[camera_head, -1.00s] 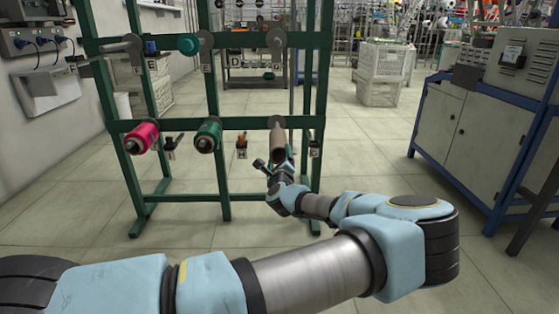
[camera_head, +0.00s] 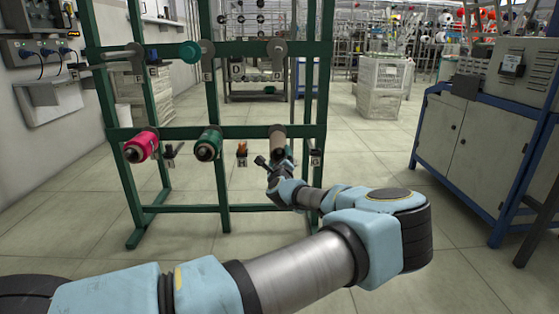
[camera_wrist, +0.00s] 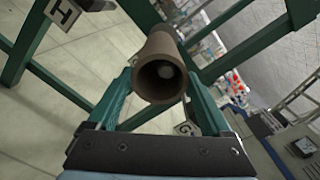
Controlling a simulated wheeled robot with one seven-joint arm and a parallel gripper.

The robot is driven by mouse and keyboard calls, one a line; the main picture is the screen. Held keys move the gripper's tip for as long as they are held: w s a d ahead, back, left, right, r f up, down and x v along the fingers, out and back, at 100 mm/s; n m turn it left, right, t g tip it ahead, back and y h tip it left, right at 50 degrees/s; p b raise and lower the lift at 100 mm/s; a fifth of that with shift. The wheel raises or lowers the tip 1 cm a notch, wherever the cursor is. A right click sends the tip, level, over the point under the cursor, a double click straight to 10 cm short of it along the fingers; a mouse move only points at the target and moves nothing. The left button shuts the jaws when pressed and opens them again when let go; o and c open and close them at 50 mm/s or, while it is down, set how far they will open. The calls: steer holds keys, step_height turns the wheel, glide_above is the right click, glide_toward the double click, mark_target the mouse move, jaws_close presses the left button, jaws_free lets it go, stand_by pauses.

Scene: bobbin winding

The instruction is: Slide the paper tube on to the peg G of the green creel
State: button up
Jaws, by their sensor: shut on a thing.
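The brown paper tube (camera_head: 278,146) is at the right of the lower row of the green creel (camera_head: 225,181). In the wrist view the tube (camera_wrist: 158,52) points its open end at the camera. A pale round peg end (camera_wrist: 167,71) shows inside it, so the tube is around the peg. My gripper (camera_head: 277,166) is shut on the tube near its front end, with a green finger on each side in the wrist view (camera_wrist: 160,84). A tag with G (camera_wrist: 203,152) shows beside the right finger. The tube's far end and most of the peg are hidden.
A pink bobbin (camera_head: 140,147) and a green bobbin (camera_head: 208,144) sit on lower pegs to the left. A grey-and-blue machine cabinet (camera_head: 470,135) stands at the right. The floor between is clear.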

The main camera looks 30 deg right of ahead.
mark_target(279, 153)
steer(key=b+x, duration=0.2)
steer(key=shift+w+d+f, duration=0.1)
steer(key=shift+w+f, duration=0.1)
steer(key=shift+w, duration=0.05)
steer(key=shift+w+d+r, duration=0.2)
steer(key=shift+w+d, duration=0.05)
steer(key=shift+w, duration=0.15)
steer(key=shift+f+b, duration=0.3)
steer(key=shift+b, duration=0.3)
stand_by(0.4)
steer(key=o, duration=1.3)
steer(key=shift+s, duration=0.1)
steer(key=p+v, duration=0.2)
steer(key=v, duration=0.8)
steer(key=shift+s+a, duration=0.2)
steer(key=shift+s, duration=0.05)
